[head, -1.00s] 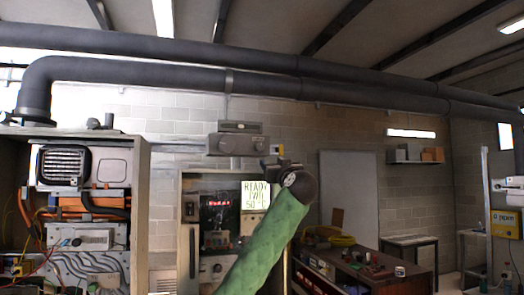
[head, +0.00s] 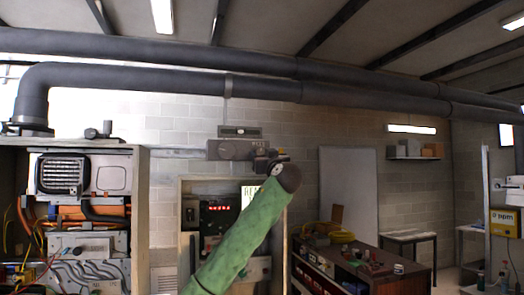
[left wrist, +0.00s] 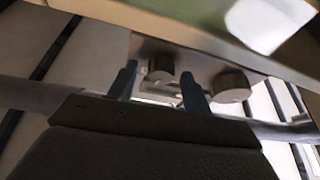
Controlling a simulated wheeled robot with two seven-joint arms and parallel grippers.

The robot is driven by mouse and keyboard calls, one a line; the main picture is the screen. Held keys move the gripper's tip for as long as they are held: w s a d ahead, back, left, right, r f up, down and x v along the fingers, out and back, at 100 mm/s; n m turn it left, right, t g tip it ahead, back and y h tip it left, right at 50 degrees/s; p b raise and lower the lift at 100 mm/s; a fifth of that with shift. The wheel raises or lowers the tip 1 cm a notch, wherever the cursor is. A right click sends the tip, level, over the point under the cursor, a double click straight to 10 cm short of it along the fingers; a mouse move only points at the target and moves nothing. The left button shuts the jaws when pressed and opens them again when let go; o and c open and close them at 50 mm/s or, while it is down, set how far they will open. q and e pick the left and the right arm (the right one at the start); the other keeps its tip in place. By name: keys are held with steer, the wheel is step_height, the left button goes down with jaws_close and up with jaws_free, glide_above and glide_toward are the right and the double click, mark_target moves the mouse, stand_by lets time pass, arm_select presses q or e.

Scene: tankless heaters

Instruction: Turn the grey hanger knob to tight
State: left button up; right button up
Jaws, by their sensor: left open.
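A grey box (head: 234,150) is fixed to the block wall above the open cabinet. It carries a larger round knob (head: 228,149) on its left and a smaller knob (head: 258,144) on its right. In the left wrist view, I see a smaller grey knob (left wrist: 160,68) and a larger knob (left wrist: 230,85) side by side. Which one is named the hanger knob, I cannot tell. My left gripper (left wrist: 158,88) is open, with its fingers on either side of the smaller knob's position; contact is not clear. In the head view, the left gripper (head: 264,164) is just below the box's right end. My right gripper is not in view.
The open cabinet (head: 183,225) with a red display (head: 216,207) stands below the box, its sign mostly covered by my arm. An opened heater unit (head: 85,180) is at left. Thick pipes (head: 260,88) cross above. A workbench (head: 350,268) is at right.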

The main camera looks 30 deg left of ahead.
arm_select(q)
steer(key=shift+w+a+r, duration=0.15)
steer(key=shift+w+a, duration=0.05)
steer(key=shift+a, duration=0.15)
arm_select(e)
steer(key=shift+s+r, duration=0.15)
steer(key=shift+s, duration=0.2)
